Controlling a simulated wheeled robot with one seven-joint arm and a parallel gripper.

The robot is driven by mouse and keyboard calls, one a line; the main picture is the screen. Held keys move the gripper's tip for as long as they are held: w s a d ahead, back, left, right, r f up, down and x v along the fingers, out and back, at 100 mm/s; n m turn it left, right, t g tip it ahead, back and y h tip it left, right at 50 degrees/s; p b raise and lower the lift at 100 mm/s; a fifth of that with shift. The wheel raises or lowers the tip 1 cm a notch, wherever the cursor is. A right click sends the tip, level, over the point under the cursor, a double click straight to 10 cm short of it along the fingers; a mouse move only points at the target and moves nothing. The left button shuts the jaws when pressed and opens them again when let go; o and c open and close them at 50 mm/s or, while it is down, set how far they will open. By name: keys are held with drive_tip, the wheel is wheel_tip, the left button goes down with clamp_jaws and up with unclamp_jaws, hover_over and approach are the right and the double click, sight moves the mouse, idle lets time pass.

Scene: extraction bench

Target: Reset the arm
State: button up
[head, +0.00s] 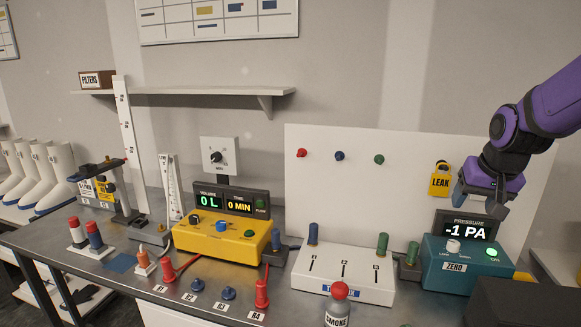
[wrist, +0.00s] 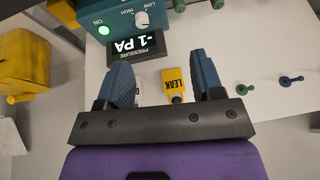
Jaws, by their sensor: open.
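My purple arm comes in from the upper right in the head view. My gripper (head: 484,200) is above the teal pressure box (head: 466,268), in front of the white back panel. In the wrist view my gripper (wrist: 158,85) shows two blue fingers spread apart with nothing held between them. The yellow LEAK tag (head: 440,180) hangs on the panel just left of the gripper. In the wrist view the LEAK tag (wrist: 174,84) appears between the fingers but beyond them. The pressure display (head: 466,228) reads -1 PA.
The steel bench (head: 120,285) holds a yellow volume box (head: 222,240), a white three-slot block (head: 343,275) and a red-topped SMOKE bottle (head: 338,308). Red and blue pegs stand at the front left. A shelf (head: 190,90) is on the wall. Open air surrounds the gripper.

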drive_tip(key=s+a+r+n, duration=0.1)
drive_tip(key=s+a+r, duration=0.1)
drive_tip(key=s, duration=0.5)
drive_tip(key=s+a+r+n, duration=0.1)
drive_tip(key=s+a+r, duration=0.1)
drive_tip(key=s, duration=0.5)
drive_tip(key=s+a+r+n, duration=0.1)
drive_tip(key=s+a+r, duration=0.2)
drive_tip(key=s, duration=0.4)
drive_tip(key=shift+s+a+t, duration=0.3)
drive_tip(key=shift+s, duration=0.1)
idle(0.7)
drive_tip(key=n+y, duration=0.2)
drive_tip(key=n, duration=0.2)
hover_over(454, 242)
drive_tip(key=s+d, duration=0.2)
drive_tip(key=s, duration=0.2)
wheel_tip(454, 242, down, 17)
drive_tip(key=shift+g, duration=0.4)
drive_tip(key=x, duration=1)
drive_tip(key=shift+a+f, duration=0.1)
drive_tip(key=shift+a, duration=0.15)
